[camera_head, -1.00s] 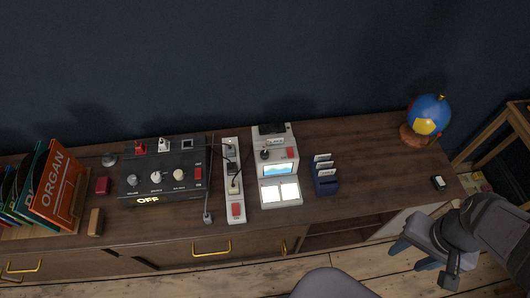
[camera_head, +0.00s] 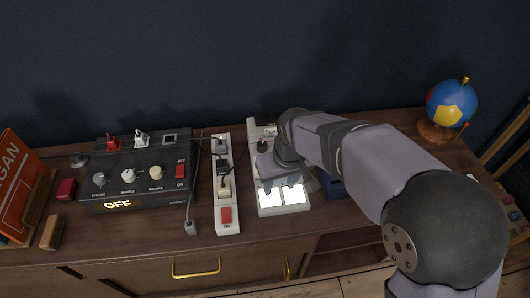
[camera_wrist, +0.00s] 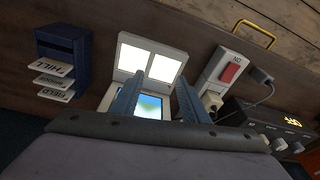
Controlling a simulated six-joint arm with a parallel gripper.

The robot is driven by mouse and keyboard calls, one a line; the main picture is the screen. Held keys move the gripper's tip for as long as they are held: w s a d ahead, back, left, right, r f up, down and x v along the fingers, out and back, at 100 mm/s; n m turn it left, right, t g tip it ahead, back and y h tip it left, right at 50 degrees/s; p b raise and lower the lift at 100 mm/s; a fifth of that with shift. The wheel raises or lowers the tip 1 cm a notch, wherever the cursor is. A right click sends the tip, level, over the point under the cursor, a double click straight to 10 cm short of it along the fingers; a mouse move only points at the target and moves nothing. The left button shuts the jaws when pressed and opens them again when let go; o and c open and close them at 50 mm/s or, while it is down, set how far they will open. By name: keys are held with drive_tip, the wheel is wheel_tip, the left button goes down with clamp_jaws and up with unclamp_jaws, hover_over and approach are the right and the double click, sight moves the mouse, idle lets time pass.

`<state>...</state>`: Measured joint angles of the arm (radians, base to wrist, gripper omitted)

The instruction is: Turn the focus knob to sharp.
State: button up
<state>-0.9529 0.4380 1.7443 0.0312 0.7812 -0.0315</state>
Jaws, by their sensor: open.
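The light grey viewer (camera_head: 252,131) stands on the cabinet, with two lit white panels (camera_head: 271,197) at its front. A small dark knob (camera_head: 262,143) shows on its upper left part; I cannot read its label or setting. My gripper (camera_head: 290,183) is over the viewer and hides most of its middle, including the screen. In the wrist view my gripper (camera_wrist: 160,100) is open and empty, its two blue-grey fingers either side of the screen (camera_wrist: 150,107). The screen shows a soft blue and green picture. The knob is not visible in the wrist view.
A power strip (camera_head: 226,199) with plugs and a red switch lies just left of the viewer. A black control box (camera_head: 130,188) with knobs is farther left. A dark blue card holder (camera_wrist: 65,47) is close on the viewer's other side. A globe (camera_head: 450,104) stands far right.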

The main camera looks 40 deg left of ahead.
sight(262, 144)
drive_tip(key=w+a+r+y, duration=0.1)
drive_tip(key=w+a+r, duration=0.1)
drive_tip(key=r, duration=0.3)
drive_tip(key=w+a+r+n+t+y, duration=0.1)
drive_tip(key=w+a+r, duration=0.2)
drive_tip(key=a+r, duration=0.2)
drive_tip(key=shift+a+r, duration=0.25)
drive_tip(key=shift+a, duration=0.05)
drive_tip(key=shift+p+x, duration=0.45)
drive_tip(key=shift+x, duration=3.05)
clamp_jaws()
drive_tip(key=c, duration=1)
unclamp_jaws()
